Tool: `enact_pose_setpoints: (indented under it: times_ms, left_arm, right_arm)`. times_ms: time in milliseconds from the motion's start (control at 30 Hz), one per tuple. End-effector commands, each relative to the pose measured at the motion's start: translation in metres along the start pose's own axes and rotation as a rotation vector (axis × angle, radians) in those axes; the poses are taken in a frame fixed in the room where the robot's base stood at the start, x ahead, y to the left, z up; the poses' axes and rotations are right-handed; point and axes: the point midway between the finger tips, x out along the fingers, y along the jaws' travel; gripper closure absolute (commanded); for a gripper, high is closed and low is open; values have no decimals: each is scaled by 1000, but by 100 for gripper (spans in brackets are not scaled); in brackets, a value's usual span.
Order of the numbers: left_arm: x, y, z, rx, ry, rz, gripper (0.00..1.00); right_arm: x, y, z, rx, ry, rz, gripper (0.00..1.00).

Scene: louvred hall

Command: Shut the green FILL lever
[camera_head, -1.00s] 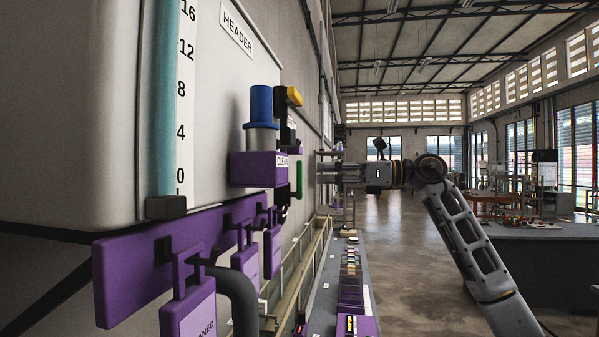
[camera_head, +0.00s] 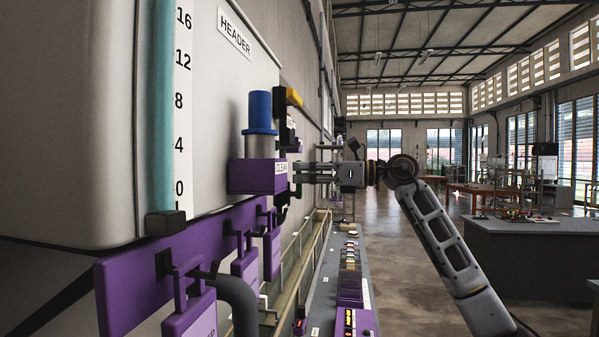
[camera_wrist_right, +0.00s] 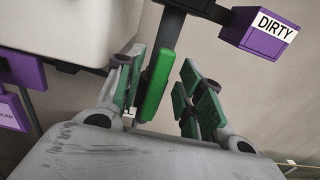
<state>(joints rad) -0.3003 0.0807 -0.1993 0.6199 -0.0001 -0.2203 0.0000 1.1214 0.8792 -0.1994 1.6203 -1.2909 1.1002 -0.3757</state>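The green lever (camera_wrist_right: 158,86) hangs from a dark valve body on the wall side in the right wrist view. Its bar stands between the two green-padded fingers of my right gripper (camera_wrist_right: 165,72), nearer the left finger. The fingers are spread, with a clear gap on the right of the lever; I cannot tell whether the left finger touches it. In the head view my right gripper (camera_head: 303,172) reaches in from the right to the valve beside the purple CLEAN box, and it mostly hides the lever. No FILL label is readable. My left gripper is not in view.
The purple CLEAN box (camera_head: 257,176) with a blue cylinder (camera_head: 260,108) and a yellow lever (camera_head: 294,97) are close by. A purple DIRTY box (camera_wrist_right: 262,35) is at the upper right of the wrist view. The white header tank (camera_head: 80,110) fills the left.

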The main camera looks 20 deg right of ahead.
Motion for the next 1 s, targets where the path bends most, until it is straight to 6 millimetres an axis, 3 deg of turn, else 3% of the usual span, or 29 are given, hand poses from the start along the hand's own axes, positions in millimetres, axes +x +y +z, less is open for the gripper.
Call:
enact_pose_setpoints:
  times_ms: [633,900,1000]
  left_arm:
    - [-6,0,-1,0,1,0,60]
    - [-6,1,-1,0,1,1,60]
    - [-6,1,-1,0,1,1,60]
  right_arm:
    - [12,0,0,0,0,1,62]
    - [12,0,0,0,0,1,97]
    - [12,0,0,0,0,1,100]
